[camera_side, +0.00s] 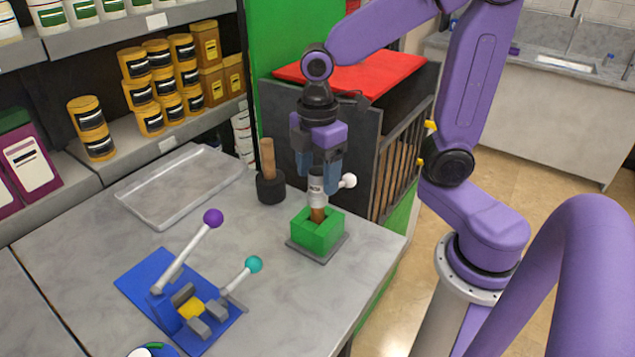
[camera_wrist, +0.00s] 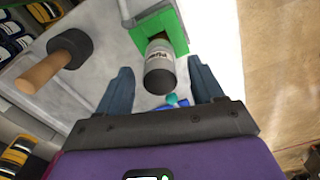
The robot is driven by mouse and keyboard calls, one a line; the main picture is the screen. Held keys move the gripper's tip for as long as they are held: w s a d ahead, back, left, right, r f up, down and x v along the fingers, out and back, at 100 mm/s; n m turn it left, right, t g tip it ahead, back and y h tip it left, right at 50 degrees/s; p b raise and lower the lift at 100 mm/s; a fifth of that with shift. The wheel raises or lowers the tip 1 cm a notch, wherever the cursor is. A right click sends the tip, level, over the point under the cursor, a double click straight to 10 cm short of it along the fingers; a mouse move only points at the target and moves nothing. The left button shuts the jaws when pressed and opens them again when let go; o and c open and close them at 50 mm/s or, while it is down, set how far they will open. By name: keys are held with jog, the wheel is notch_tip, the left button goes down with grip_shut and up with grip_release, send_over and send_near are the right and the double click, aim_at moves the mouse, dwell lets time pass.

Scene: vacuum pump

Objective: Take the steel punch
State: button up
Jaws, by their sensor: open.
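No thing in view is plainly a steel punch. In the wrist view my open gripper (camera_wrist: 161,80) has one finger each side of the cylinder; contact is not visible.
A wooden-handled mallet (camera_side: 269,187) stands head down behind and left of the green block. A blue fixture (camera_side: 150,280) with purple-knobbed and teal-knobbed levers lies front left. A clear tray (camera_side: 150,212) lies at the back left. A dark slatted cabinet (camera_side: 345,140) rises close behind.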

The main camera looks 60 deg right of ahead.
jog(key=shift+f, duration=0.45)
grip_shut()
jog(key=shift+r, duration=0.15)
